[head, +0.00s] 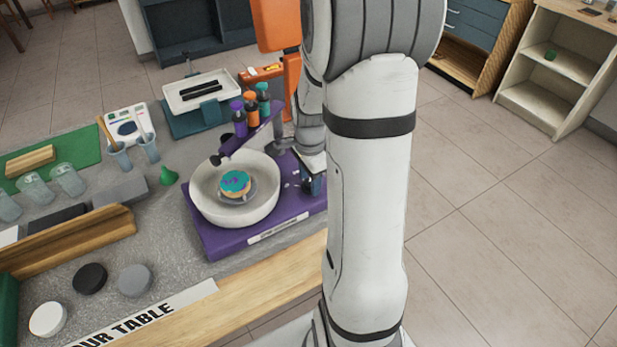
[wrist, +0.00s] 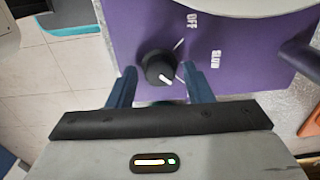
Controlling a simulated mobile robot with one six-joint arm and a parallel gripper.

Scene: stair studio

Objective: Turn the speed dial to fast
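The speed dial (wrist: 160,68) is a round black knob with a white pointer line, on a purple panel (wrist: 135,25). In the wrist view its pointer aims down and slightly right, away from the OFF (wrist: 192,22) and SLOW (wrist: 215,58) labels. No FAST label is readable; my right finger covers part of the panel. My gripper (wrist: 159,73) is open, one blue finger on each side of the dial; I cannot tell whether they touch it. In the head view my gripper (head: 312,180) is at the right edge of the purple machine base (head: 225,243), hiding the dial.
Cups, pucks and a wooden ledge (head: 70,243) occupy the table leftwards. Floor lies open to the right.

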